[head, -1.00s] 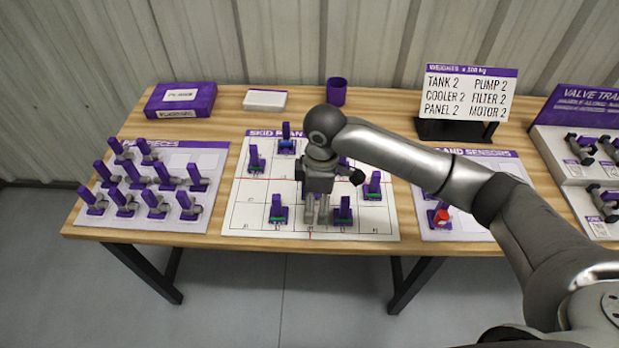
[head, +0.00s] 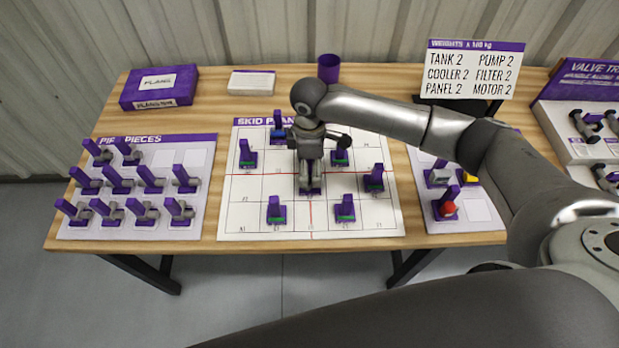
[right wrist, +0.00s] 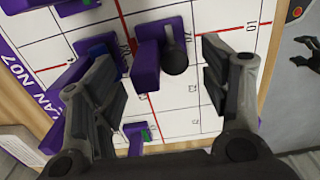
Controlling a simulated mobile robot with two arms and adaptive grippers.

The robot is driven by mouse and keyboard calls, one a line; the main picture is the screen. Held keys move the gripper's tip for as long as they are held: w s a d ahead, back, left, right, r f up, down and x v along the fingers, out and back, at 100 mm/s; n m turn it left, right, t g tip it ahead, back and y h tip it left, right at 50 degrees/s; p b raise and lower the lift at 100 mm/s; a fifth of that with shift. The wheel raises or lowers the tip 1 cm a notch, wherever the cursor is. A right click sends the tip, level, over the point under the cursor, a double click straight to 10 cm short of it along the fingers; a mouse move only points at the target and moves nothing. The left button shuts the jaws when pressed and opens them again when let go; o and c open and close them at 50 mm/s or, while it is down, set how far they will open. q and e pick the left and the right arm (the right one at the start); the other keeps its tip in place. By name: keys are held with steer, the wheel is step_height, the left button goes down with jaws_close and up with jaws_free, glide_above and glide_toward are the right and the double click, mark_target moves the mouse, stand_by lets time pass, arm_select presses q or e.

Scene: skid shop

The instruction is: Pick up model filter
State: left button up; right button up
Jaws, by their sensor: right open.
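My right gripper (head: 310,182) points down over the middle of the white skid plan board (head: 245,215), close to the crossing of the red lines. In the right wrist view my right gripper (right wrist: 160,75) is open. Between and just beyond its fingers stands a model with a purple upright handle (right wrist: 146,68), a purple base and a dark rounded body (right wrist: 176,58). The fingers are apart from it on both sides. No label shows that this is the filter. In the head view the gripper mostly hides it.
Other purple-handled models stand close around on the board, such as a green-based one (head: 277,212) and a blue one (head: 277,130). A pieces sheet (head: 150,225) lies left, a sensors sheet (head: 478,208) right. A purple cup (head: 328,68) and weights sign (head: 470,72) stand behind.

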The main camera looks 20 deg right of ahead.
mark_target(310, 176)
step_height(310, 176, down, 5)
steer(key=shift+s+r+p, duration=0.1)
steer(key=shift+p, duration=0.5)
steer(key=c, duration=0.4)
arm_select(q)
steer(key=shift+w+d+r, duration=0.1)
steer(key=shift+w+r, duration=0.7)
steer(key=shift+w, duration=0.2)
arm_select(e)
steer(key=c, duration=0.8)
